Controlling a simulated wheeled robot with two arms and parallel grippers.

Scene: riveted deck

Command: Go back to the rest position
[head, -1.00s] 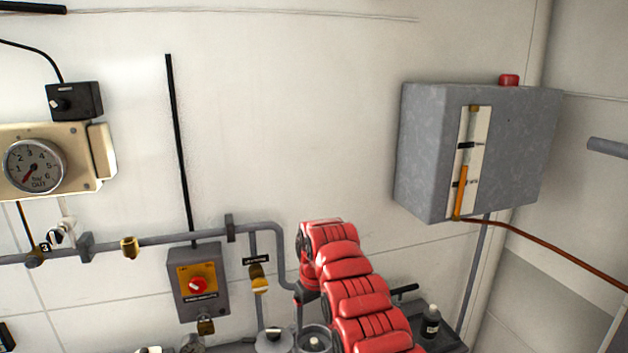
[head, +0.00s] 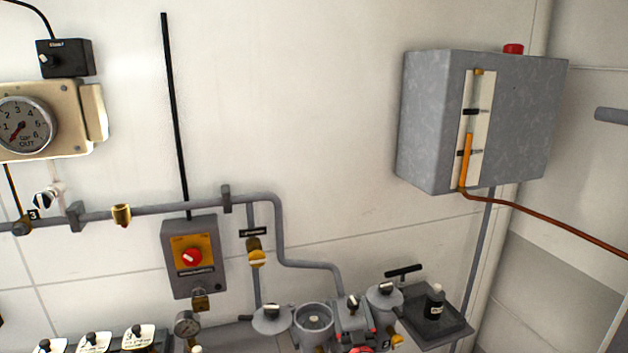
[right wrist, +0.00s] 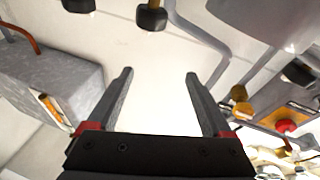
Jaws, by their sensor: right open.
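My right gripper (right wrist: 160,76) shows in the right wrist view with its two dark fingers spread wide. Nothing is between the fingers; pale wall shows behind them. In the head view the red right arm no longer crosses the picture, and I cannot clearly make out the right gripper there. My left gripper is in neither view.
A grey tank (head: 480,120) with a level gauge hangs on the wall at right. A grey pipe (head: 160,209) runs along the wall above a switch box (head: 190,258). A bottle (head: 434,301) stands on a tray (head: 452,334). The wall's middle is clear.

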